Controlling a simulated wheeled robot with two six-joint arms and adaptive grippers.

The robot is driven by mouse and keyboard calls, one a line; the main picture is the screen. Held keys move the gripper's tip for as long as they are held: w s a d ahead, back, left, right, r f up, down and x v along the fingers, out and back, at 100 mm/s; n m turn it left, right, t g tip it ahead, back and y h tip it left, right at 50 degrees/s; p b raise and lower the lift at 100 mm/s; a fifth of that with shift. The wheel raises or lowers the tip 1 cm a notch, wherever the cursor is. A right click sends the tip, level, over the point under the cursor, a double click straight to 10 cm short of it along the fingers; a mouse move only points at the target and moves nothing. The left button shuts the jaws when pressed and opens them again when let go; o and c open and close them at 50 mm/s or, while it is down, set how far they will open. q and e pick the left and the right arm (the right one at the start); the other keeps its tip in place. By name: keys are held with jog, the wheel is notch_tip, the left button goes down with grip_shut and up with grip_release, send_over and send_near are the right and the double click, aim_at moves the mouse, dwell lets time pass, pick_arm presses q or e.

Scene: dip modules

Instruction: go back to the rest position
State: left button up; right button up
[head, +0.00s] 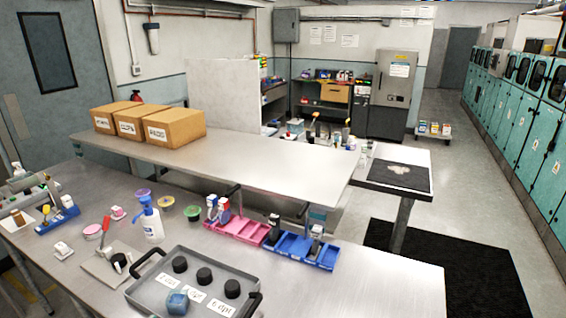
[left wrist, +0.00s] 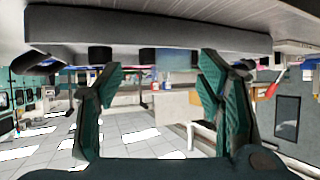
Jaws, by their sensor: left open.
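My left gripper (left wrist: 160,72) shows only in the left wrist view. Its two green fingers are spread wide apart with nothing held between them. That view is upside down, and a grey tray (left wrist: 150,35) with dark knobs lies across its top, beyond the fingertips and apart from them. In the head view the grey tray (head: 222,278) sits at the table's front, with black knobs, a blue block (head: 177,302) and white labels. Neither gripper shows in the head view. My right gripper is out of sight.
The metal table (head: 350,280) also holds a white-and-blue bottle (head: 152,222), a pink bin row (head: 238,228), a blue bin row (head: 300,248) and small coloured pots. Cardboard boxes (head: 172,128) stand on the raised shelf (head: 270,160). The table's right front is clear.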

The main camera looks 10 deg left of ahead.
pick_arm(q)
jog(key=s+d+f+g, duration=0.1)
jog(key=s+d+g, duration=0.2)
jog(key=s, duration=0.5)
jog(key=s+d+f+m+g, duration=0.1)
jog(key=s+d+g, duration=0.2)
jog(key=s, duration=0.5)
jog(key=s+d+f+g, duration=0.1)
jog(key=s+d+g, duration=0.2)
jog(key=s, duration=0.5)
notch_tip(320, 180, down, 24)
jog(key=s+a+g+b, duration=0.1)
jog(key=s+a+b, duration=0.1)
jog(key=a+b, duration=0.1)
jog(key=s+f+g+b, duration=0.1)
jog(key=s+f+b, duration=0.2)
jog(key=s+f, duration=1)
jog(key=shift+f, duration=0.65)
jog(key=shift+s+a, duration=0.1)
